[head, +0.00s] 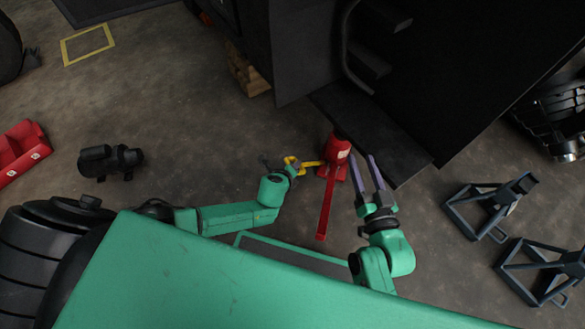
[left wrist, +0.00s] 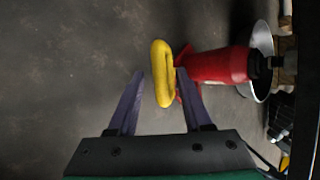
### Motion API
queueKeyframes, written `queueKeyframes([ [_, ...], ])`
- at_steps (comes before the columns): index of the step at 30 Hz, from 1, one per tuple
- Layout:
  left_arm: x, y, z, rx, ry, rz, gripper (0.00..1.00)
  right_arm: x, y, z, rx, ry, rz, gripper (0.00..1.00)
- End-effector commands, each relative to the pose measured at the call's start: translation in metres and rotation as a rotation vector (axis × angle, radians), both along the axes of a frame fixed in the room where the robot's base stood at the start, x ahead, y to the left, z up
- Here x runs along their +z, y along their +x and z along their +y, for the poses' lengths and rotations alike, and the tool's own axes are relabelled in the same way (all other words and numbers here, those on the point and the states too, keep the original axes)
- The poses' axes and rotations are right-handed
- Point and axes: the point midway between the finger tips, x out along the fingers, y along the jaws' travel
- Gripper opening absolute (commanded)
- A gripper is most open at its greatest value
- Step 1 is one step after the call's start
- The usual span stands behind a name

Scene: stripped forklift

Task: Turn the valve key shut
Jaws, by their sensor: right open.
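The yellow valve key (head: 309,164) sticks out from the left side of the red bottle jack (head: 338,152). In the left wrist view the yellow loop of the key (left wrist: 162,65) stands upright between the fingertips of my left gripper (left wrist: 160,73). There is a gap to the left finger; the right finger is close to the loop, and I cannot tell whether it touches. The left gripper (head: 287,165) is partly hidden in the head view. My right gripper (head: 368,172) is open and empty, just right of the jack.
The jack's long red handle (head: 325,212) reaches toward me between my arms. The dark forklift body (head: 305,60) stands behind the jack. Blue-grey stands (head: 490,208) are at the right. A black motor-like part (head: 110,160) and a red box (head: 20,150) lie left. Floor between is clear.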

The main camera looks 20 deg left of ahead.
Motion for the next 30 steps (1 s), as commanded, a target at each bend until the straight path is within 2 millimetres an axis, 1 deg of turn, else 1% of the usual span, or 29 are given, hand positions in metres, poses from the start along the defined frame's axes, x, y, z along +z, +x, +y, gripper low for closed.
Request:
queueKeyframes([
  [5,0.002,-0.001,0.0,0.001,-0.001,0.0,0.5,0.0,-0.001,0.0,0.003,-0.003,0.005,0.5],
  [8,0.006,-0.004,0.0,0.0,0.0,0.0,0.5,-0.004,-0.005,0.0,0.009,-0.007,0.03,0.5],
  [9,0.008,-0.006,0.001,0.0,0.0,0.0,0.5,-0.009,-0.009,0.001,0.013,-0.011,0.051,0.5],
  [12,0.013,-0.01,0.001,0.0,0.0,0.0,0.5,-0.05,-0.039,0.002,0.037,-0.039,0.183,0.5],
  [20,0.025,-0.021,0.001,0.001,-0.001,0.0,0.5,-0.091,-0.085,0.004,0.069,-0.06,0.358,0.5],
  [21,0.039,-0.031,0.002,-0.001,0.0,0.003,0.5,-0.072,-0.081,0.004,0.073,-0.065,0.354,0.5],
  [27,0.08,-0.07,0.005,0.0,-0.001,0.004,0.5,-0.034,-0.08,0.004,0.098,-0.1,0.392,0.5],
  [30,0.095,-0.087,0.006,-0.001,-0.001,0.003,0.5,-0.022,-0.08,0.003,0.106,-0.117,0.41,0.5],
])
